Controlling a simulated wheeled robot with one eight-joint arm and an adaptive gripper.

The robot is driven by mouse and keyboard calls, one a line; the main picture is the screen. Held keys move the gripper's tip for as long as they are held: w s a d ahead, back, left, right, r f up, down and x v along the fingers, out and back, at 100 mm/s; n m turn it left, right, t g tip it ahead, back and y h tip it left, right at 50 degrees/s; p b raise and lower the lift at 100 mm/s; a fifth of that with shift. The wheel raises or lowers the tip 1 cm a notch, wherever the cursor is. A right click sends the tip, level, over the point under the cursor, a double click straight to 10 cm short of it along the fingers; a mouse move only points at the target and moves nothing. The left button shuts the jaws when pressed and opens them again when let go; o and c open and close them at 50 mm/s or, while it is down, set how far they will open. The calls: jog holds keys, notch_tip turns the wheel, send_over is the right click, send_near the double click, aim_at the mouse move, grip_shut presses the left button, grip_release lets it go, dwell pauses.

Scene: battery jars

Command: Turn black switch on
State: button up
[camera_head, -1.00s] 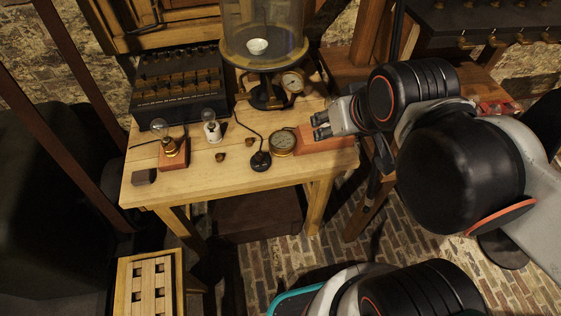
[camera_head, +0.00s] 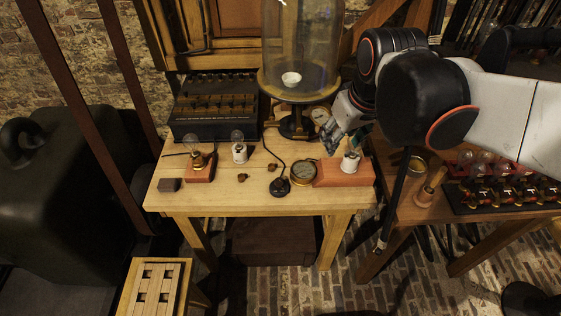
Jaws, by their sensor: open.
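A small round black piece (camera_head: 279,187) with a dark cord lies near the front middle of the wooden table; it looks like the black switch. Its on or off position is too small to tell. My gripper (camera_head: 333,143) is open and empty, pointing down above the table's right side, to the right of and behind the black switch and apart from it. A brass gauge (camera_head: 303,171) lies right of the switch. A white lamp holder (camera_head: 350,163) stands on a red-brown block (camera_head: 343,178) just below my gripper.
A glass bell jar (camera_head: 300,50) stands behind my gripper. A black instrument box (camera_head: 213,108) is at the back left. Small lamps (camera_head: 199,168) and a dark block (camera_head: 170,185) are at the left. The front edge (camera_head: 260,205) near the switch is mostly clear.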

jog(key=w+a+f+n+g, duration=0.25)
jog(key=w+a+f, duration=0.25)
jog(key=w, duration=0.3)
jog(key=n+g+b, duration=0.2)
jog(key=n, duration=0.2)
send_over(279, 179)
notch_tip(279, 179, down, 10)
jog(key=shift+m+t, duration=0.25)
notch_tip(279, 179, down, 13)
jog(key=b, duration=0.4)
jog(key=shift+s+f, duration=0.1)
jog(key=shift+f, duration=0.05)
grip_shut()
